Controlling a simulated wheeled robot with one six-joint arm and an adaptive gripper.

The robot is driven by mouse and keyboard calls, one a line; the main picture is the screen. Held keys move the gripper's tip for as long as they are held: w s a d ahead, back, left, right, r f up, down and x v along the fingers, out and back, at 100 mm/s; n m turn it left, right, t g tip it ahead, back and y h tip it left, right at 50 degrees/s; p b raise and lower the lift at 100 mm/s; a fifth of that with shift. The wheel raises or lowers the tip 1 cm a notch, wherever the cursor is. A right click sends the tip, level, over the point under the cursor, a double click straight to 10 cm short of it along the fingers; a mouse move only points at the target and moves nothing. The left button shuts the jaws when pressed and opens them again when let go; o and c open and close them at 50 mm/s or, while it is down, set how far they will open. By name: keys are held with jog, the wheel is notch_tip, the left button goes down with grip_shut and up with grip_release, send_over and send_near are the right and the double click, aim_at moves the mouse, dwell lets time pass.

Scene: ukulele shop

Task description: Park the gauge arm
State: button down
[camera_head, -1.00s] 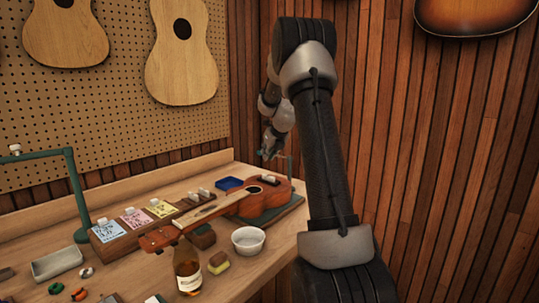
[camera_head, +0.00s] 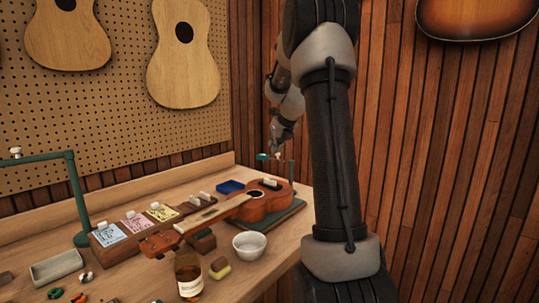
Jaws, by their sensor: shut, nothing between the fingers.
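A thin green arm (camera_head: 264,157) stands at the far end of the bench beside the ukulele (camera_head: 258,205), with an upright post at its right; it looks like the gauge arm. My gripper (camera_head: 272,148) is just above this green arm, pointing down, shut and empty. Its fingertips are small and dark here, and I cannot tell whether they touch the arm. The ukulele lies on a dark green base (camera_head: 290,214), its neck toward the front left.
A larger green pipe stand (camera_head: 76,195) rises at the left. A blue tray (camera_head: 230,187), white bowl (camera_head: 249,246), amber bottle (camera_head: 188,275), card blocks (camera_head: 135,222) and metal tray (camera_head: 56,267) crowd the bench. A pegboard (camera_head: 115,110) stands behind.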

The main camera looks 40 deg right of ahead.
jog(key=shift+v, duration=2)
jog(key=shift+d, duration=0.2)
